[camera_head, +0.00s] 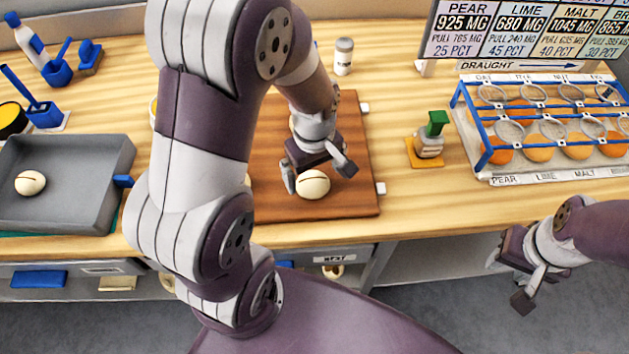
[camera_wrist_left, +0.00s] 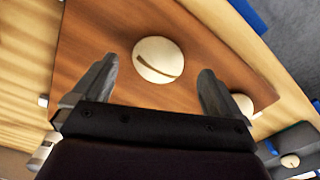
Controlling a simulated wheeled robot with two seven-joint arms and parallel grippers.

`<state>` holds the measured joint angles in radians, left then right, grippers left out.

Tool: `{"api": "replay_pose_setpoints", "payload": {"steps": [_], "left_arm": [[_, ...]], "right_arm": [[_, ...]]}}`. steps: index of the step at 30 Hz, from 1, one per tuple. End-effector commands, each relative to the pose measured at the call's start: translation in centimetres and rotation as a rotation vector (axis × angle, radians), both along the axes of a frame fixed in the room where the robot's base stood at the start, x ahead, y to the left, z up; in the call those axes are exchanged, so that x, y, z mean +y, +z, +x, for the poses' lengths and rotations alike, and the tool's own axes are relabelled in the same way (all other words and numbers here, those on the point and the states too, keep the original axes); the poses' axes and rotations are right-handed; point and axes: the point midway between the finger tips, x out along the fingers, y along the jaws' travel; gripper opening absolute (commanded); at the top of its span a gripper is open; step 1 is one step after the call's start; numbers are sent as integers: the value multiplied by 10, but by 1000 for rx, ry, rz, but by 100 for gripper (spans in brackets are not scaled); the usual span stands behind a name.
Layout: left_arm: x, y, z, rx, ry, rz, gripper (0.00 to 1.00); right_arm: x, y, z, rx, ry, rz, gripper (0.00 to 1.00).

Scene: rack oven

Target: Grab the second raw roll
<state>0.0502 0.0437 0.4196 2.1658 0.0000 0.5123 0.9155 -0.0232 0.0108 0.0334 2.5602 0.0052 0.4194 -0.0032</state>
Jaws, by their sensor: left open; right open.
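A pale raw roll (camera_head: 313,184) with a dark slash lies on the brown wooden board (camera_head: 350,200). My left gripper (camera_head: 320,178) is just above it, open, and in the left wrist view the roll (camera_wrist_left: 158,60) shows between and beyond the two fingertips (camera_wrist_left: 155,80). Another pale roll (camera_wrist_left: 243,104) is on the board beside the right finger; in the head view it is mostly hidden behind my left arm. A further slashed roll (camera_head: 30,183) lies in the grey tray (camera_head: 105,200) at left. My right gripper (camera_head: 526,284) is open and empty beyond the counter's front edge.
A rack (camera_head: 540,172) with blue rails and several orange-brown round items stands at right. A green-topped stamp (camera_head: 430,140) sits on an orange pad. A white jar (camera_head: 343,57) stands behind the board. Blue-handled tools are at upper left.

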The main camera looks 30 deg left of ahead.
Motion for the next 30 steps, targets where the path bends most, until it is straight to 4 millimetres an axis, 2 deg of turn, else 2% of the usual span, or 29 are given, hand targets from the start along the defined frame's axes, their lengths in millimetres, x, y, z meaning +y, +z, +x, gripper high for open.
{"api": "replay_pose_setpoints", "payload": {"steps": [3, 6, 14, 19, 20, 30], "left_arm": [[1, -23, 4, 6, -1, 0, 100], [1, -38, 3, 4, -1, 0, 100], [1, -42, 4, 0, -1, 0, 100], [1, -42, 4, 0, -1, 0, 45], [1, -42, 4, 0, -1, 0, 42], [1, -38, 5, -2, -2, 0, 41]], "right_arm": [[0, 2, 0, 0, 0, 0, 43], [0, 0, 0, 0, 0, 0, 43], [0, 0, 0, 0, 0, 0, 43], [0, 0, 0, 0, 0, 0, 43], [0, 0, 0, 0, 0, 0, 43], [0, 0, 0, 0, 0, 0, 43]]}}
